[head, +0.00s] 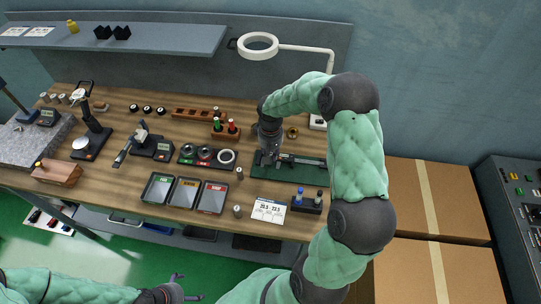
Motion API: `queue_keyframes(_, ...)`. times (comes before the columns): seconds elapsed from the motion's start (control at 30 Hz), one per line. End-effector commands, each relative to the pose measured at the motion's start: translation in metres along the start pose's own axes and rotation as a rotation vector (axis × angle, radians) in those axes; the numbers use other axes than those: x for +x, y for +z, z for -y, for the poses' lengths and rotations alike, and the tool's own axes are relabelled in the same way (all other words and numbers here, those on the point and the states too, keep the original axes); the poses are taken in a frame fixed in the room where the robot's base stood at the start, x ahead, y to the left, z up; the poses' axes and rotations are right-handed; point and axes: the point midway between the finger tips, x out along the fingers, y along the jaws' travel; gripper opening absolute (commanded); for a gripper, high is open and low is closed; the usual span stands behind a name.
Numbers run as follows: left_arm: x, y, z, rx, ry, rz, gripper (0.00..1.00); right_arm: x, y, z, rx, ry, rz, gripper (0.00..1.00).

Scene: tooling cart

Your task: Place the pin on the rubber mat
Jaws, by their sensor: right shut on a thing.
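The green rubber mat (304,174) lies on the right part of the wooden bench, with a long grey metal tool on it. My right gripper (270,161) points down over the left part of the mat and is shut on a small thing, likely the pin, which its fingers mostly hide. I cannot tell whether that thing touches the mat. Small grey metal cylinders stand on the bench, one left of the mat (239,173) and one nearer the front edge (237,210). My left gripper (188,287) is low in front of the bench, fingers apart and empty.
Three sorting trays (185,193) and a white calendar card (268,210) lie near the front edge. A dark block with blue-topped items (306,204) stands before the mat. A ring lamp (258,46) rises behind. Cardboard boxes (440,200) stand at right.

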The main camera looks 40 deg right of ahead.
Motion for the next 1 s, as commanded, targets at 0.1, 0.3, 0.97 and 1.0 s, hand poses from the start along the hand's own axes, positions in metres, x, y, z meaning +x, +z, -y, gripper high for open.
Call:
queue_keyframes(0.1, 0.001, 0.0, 0.0, 0.0, 0.0, 0.0, 1.0, 0.005, -0.001, 0.0, 0.001, 0.0, -0.002, 0.0)
queue_keyframes(0.3, 0.001, 0.0, 0.0, 0.0, 0.0, 0.0, 1.0, 0.005, 0.0, 0.0, 0.0, 0.0, -0.002, 0.0)
queue_keyframes(0.97, -0.001, 0.0, 0.0, 0.0, 0.0, 0.0, 1.0, 0.002, 0.0, 0.0, 0.0, 0.0, -0.002, 0.41)
queue_keyframes(1.0, -0.001, 0.0, 0.0, 0.0, 0.0, 0.0, 1.0, -0.003, -0.001, 0.0, 0.0, 0.0, -0.004, 0.41)
